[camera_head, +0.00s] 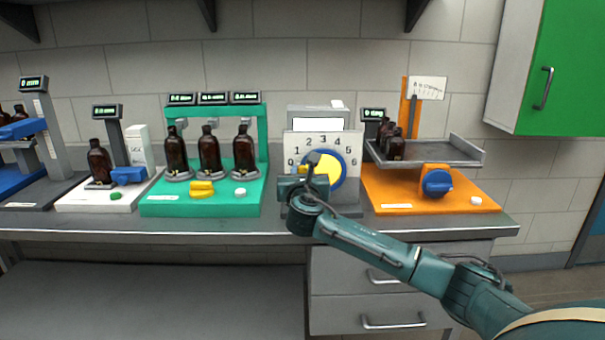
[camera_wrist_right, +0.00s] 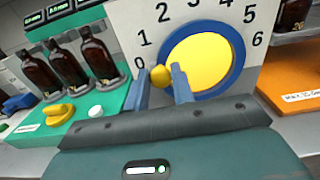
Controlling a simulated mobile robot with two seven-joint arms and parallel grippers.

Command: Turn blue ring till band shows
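The blue ring (camera_wrist_right: 233,48) surrounds a plain yellow disc (camera_wrist_right: 202,62) on a white dial plate (camera_wrist_right: 140,25) numbered around its edge. In the head view the blue ring (camera_head: 341,168) is partly covered by my right gripper (camera_head: 306,172). A small yellow knob (camera_wrist_right: 160,76) sits at the ring's lower left, below the 1. My right gripper (camera_wrist_right: 161,88) has its two blue fingers on either side of this knob; whether they press on it is unclear. No distinct band shows on the visible disc. My left gripper is out of view.
A green stand (camera_head: 150,208) with several amber bottles is to the left. An orange station (camera_head: 371,200) with a grey tray (camera_head: 462,153) and blue knob (camera_head: 437,183) is to the right. Drawers (camera_head: 340,272) lie below the bench (camera_head: 262,228).

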